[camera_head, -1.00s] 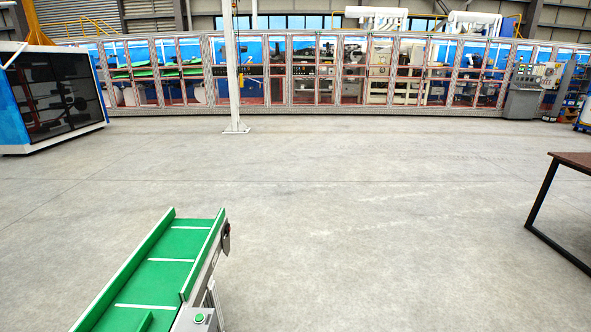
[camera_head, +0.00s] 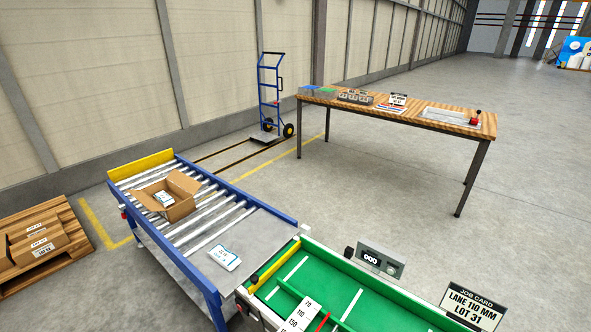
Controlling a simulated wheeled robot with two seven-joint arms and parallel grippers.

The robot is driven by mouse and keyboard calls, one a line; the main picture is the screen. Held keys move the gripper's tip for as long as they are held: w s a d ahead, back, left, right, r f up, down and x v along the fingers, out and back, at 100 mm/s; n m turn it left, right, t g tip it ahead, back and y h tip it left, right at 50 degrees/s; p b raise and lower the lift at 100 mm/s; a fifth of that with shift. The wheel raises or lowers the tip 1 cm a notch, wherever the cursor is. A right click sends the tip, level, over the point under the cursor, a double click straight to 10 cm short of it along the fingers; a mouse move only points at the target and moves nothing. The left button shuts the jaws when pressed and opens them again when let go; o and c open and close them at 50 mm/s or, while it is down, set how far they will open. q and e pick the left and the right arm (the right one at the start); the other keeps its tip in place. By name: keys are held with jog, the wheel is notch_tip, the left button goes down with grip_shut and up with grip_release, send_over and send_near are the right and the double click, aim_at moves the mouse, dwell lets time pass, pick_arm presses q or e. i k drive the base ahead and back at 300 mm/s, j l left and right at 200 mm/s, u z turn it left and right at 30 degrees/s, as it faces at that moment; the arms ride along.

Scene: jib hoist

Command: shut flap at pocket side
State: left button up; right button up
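An open cardboard carton (camera_head: 181,209) stands on the roller conveyor (camera_head: 207,218). Flaps stand open at its top: one leans out at the left, and one stands up at the back right. A white and blue packet (camera_head: 164,199) shows inside the carton. Which flap is at the pocket side, I cannot tell. A second white and blue packet (camera_head: 224,257) lies on the grey plate (camera_head: 250,236) at the near end of the rollers. Neither of my grippers is in view.
A green belt conveyor (camera_head: 358,300) with a small display box (camera_head: 382,260) and a job card sign (camera_head: 473,306) adjoins at front right. A wooden table (camera_head: 440,118) and hand truck (camera_head: 270,95) stand behind. A pallet (camera_head: 70,262) with cartons is at left. Floor between is clear.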

aim_at(146, 201)
jog(key=i+j+u, duration=0.1)
jog(key=u, duration=1.25)
